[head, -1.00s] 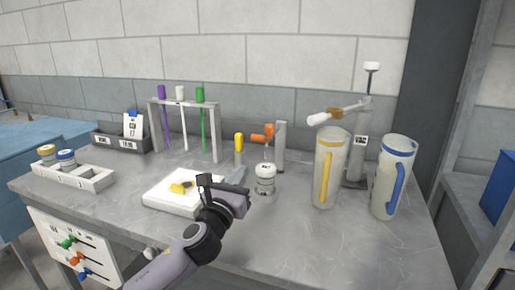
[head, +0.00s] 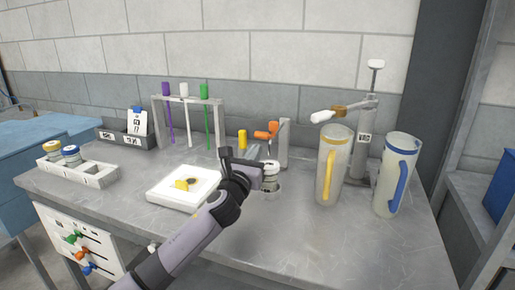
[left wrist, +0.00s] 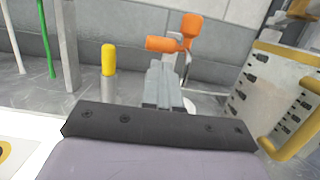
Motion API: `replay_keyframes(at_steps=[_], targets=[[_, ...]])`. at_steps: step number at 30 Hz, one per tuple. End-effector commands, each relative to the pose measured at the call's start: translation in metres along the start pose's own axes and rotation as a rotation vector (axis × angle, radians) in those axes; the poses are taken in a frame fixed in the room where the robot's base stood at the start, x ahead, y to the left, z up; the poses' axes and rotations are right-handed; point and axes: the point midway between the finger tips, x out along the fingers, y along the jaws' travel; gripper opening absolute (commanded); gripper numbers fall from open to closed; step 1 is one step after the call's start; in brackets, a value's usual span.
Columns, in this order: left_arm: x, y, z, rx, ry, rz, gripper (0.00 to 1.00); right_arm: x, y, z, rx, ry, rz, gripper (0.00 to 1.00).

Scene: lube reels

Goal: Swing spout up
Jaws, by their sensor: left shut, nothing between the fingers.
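An orange spout-like part (head: 268,132) is mounted on a grey post (head: 284,143) at the middle back of the bench. It also shows in the left wrist view (left wrist: 172,44), just beyond my fingertips. A small white-capped jar (head: 271,172) stands below it, partly hidden by my gripper. At the right, a pump stand (head: 365,145) has a side arm with a brown collar and a white tip (head: 323,116), sticking out to the left above the jugs. My left gripper (head: 240,157) is shut and empty, in front of the orange part. In the left wrist view its fingers (left wrist: 165,85) are together. My right gripper is out of view.
Two clear jugs, one yellow-handled (head: 332,165) and one blue-handled (head: 397,175), stand at the right. A white tray (head: 172,203) with a yellow piece, a rack (head: 190,97) with coloured rods and a short yellow-topped post (head: 242,139) are nearby. The front right bench is clear.

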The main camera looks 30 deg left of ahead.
Motion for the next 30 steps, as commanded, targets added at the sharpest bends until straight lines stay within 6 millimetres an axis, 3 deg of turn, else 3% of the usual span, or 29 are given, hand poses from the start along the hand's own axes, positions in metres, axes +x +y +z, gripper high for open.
replay_keyframes(at_steps=[7, 23, 30], targets=[[0.02, 0.0, 0.0, 0.001, 0.0, 0.0, 0.0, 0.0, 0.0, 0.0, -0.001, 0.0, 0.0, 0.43], [0.024, 0.0, 0.0, 0.001, 0.0, -0.001, 0.0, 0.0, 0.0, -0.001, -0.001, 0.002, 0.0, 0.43], [0.034, -0.003, 0.003, 0.002, -0.001, -0.001, 0.0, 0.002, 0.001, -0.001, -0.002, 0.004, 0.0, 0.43]])
